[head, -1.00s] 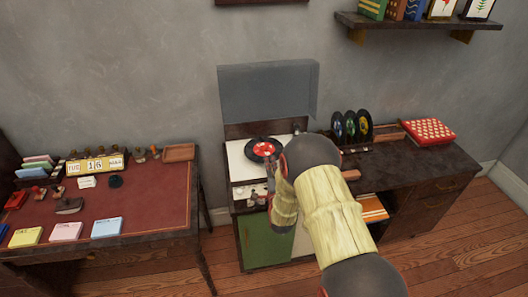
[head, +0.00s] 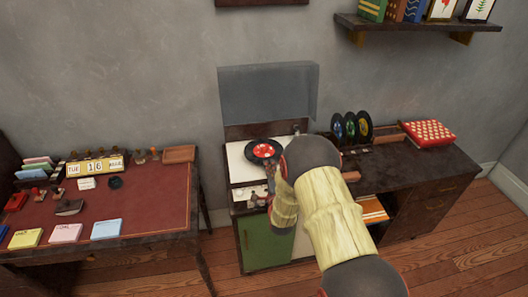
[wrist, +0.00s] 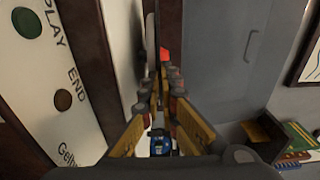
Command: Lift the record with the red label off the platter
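The record with the red label (head: 266,150) is black with a red centre and lies on the white deck of the record player (head: 240,168). My gripper (head: 270,178) is at the record's near edge in the head view, partly hidden by my arm. In the wrist view my gripper (wrist: 163,78) points along the deck, its fingers on either side of a narrow gap. A bit of the red label (wrist: 165,54) shows just beyond the fingertips, seen nearly edge-on. I see no clear contact between fingers and record.
The raised grey lid (head: 268,92) stands behind the record. Several upright records (head: 351,127) and a red patterned box (head: 428,132) stand to the right. The PLAY and END buttons (wrist: 63,100) are at the left in the wrist view. A red-topped desk (head: 150,205) stands left.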

